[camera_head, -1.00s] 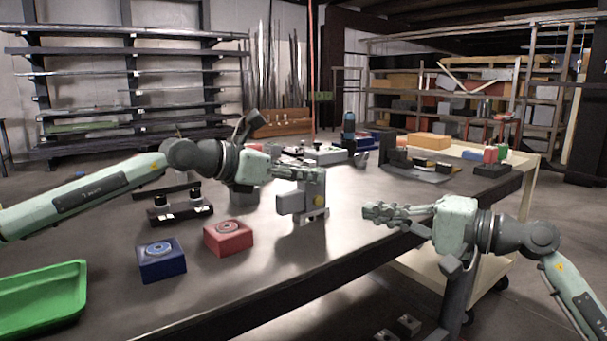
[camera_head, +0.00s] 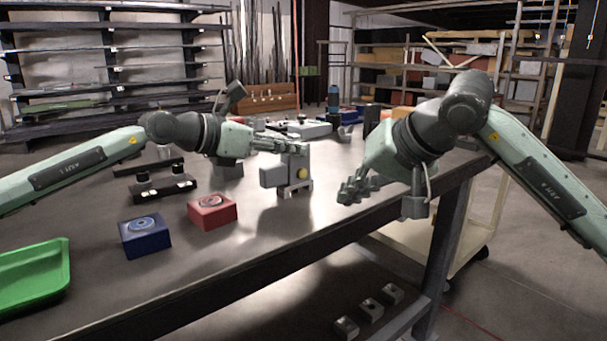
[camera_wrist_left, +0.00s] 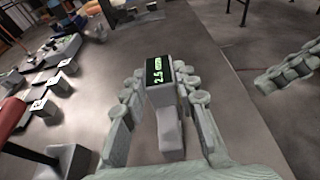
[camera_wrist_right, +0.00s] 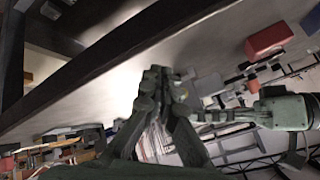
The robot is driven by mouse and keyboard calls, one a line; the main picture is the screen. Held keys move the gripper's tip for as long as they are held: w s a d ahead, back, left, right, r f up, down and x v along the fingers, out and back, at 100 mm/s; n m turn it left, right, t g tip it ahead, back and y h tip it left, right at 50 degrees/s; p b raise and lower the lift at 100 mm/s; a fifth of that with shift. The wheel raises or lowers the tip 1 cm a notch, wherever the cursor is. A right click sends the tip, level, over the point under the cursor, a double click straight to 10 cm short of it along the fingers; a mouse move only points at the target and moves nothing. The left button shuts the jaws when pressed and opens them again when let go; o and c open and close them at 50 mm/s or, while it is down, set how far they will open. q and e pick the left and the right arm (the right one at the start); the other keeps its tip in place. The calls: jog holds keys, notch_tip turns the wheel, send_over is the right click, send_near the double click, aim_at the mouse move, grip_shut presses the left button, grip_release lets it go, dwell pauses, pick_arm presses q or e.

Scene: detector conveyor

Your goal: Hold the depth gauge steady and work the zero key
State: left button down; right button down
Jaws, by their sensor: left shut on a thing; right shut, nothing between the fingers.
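The depth gauge is a small grey box (camera_head: 273,177) with a round yellow key (camera_head: 303,173) on the side facing right. It is upright at the table's front edge area; I cannot tell whether it touches the table. In the left wrist view its green-lit display (camera_wrist_left: 157,76) sits between my fingers. My left gripper (camera_head: 290,149) is shut on the gauge's upper part. My right gripper (camera_head: 352,191) is shut and empty, a short gap to the right of the yellow key, fingers pointing down and left. It also shows shut in the right wrist view (camera_wrist_right: 160,80).
A red block (camera_head: 212,212) and a blue block (camera_head: 145,237), each with a round dial on top, stand left of the gauge. A green tray (camera_head: 62,275) lies at front left. A black fixture (camera_head: 160,190) stands behind the blocks. Bare tabletop surrounds the gauge.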

aim_at(302, 174)
jog(key=shift+d, duration=0.15)
jog(key=shift+w+a, duration=0.9)
jog(key=shift+w, duration=0.3)
jog(key=shift+w+a, duration=0.85)
jog(key=shift+w, duration=0.35)
jog(key=shift+w+a, duration=0.9)
jog(key=shift+w, duration=0.3)
jog(key=shift+w+a, duration=0.2)
jog(key=shift+w, duration=0.1)
jog(key=shift+w+a, duration=0.25)
jog(key=shift+w, duration=0.1)
jog(key=shift+s, duration=0.1)
jog(key=shift+s+d, duration=0.5)
jog(key=shift+s, duration=0.1)
